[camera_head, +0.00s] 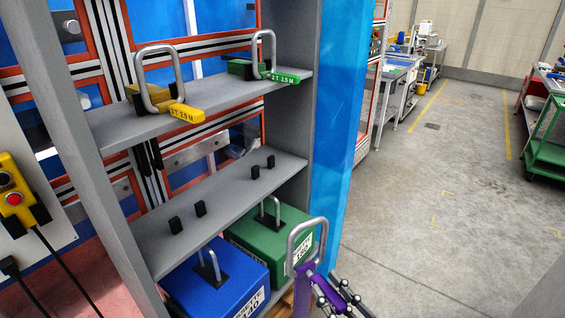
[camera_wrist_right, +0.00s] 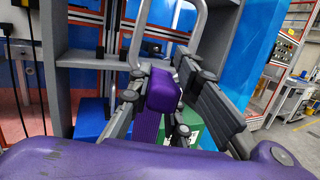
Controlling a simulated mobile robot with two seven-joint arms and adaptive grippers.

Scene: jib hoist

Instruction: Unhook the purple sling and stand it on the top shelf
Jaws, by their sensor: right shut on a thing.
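The purple sling (camera_head: 304,277) has a grey metal loop at its top and shows at the bottom right of the shelf unit in the head view. My right gripper (camera_head: 335,300) is shut on it, in front of the lower part of the unit. In the right wrist view the purple sling (camera_wrist_right: 164,92) sits between the fingers, loop upward. The top shelf (camera_head: 215,102) holds a yellow sling (camera_head: 180,112) and a green sling (camera_head: 280,77), both standing with loops up. My left gripper is not in view.
The middle shelf (camera_head: 225,195) carries several small black pegs. A blue weight block (camera_head: 215,280) and a green weight block (camera_head: 270,237) stand below it. A yellow pendant control (camera_head: 18,192) hangs at the left. The floor to the right is clear.

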